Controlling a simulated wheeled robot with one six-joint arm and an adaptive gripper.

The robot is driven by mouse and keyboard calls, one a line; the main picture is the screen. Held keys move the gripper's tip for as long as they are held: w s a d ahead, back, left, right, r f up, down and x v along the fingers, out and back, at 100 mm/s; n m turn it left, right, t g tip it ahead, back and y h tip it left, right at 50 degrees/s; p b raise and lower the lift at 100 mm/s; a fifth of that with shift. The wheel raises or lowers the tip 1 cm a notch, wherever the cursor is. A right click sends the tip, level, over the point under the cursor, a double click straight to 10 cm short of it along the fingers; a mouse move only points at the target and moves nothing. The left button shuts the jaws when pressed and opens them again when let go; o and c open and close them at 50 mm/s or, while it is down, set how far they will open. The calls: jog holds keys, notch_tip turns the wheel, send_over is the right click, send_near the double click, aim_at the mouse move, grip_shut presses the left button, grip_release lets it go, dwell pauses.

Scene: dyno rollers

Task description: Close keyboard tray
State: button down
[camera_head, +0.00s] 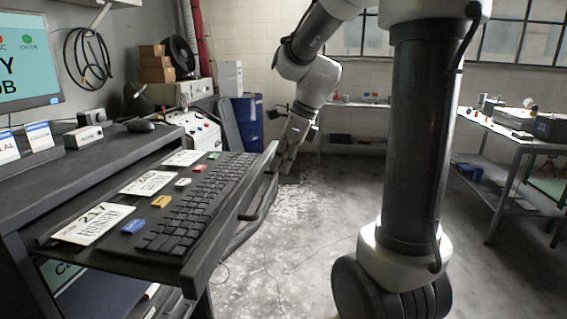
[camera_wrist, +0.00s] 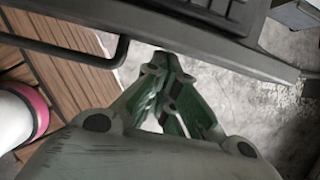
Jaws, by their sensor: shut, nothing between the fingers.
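The black keyboard tray (camera_head: 215,262) is pulled out from under the desk top in the head view. It carries a black keyboard (camera_head: 205,200), license plates and small coloured blocks. A dark bar handle (camera_head: 262,200) runs along its front edge. My gripper (camera_head: 287,168) is shut and empty, pointing down just outside the far end of the tray's front edge. In the wrist view, my gripper's green fingers (camera_wrist: 168,62) are together beside the tray's front edge (camera_wrist: 215,58), to the right of the handle's bend (camera_wrist: 122,48). I cannot tell whether they touch the edge.
The desk top (camera_head: 90,160) holds a monitor (camera_head: 30,62), a mouse (camera_head: 140,126) and small boxes. A blue drum (camera_head: 247,122) stands behind the arm. A metal workbench (camera_head: 510,135) is at the right. The concrete floor in front of the tray is mostly clear.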

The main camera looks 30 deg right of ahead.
aim_at(178, 159)
jog(key=w+a, duration=0.6)
jog(key=a, duration=0.1)
jog(key=w+a, duration=0.6)
jog(key=a, duration=0.2)
jog(key=w+a, duration=0.6)
jog(key=a, duration=0.2)
jog(key=shift+w+a, duration=0.2)
jog(key=shift+a, duration=0.05)
jog(key=shift+r, duration=0.1)
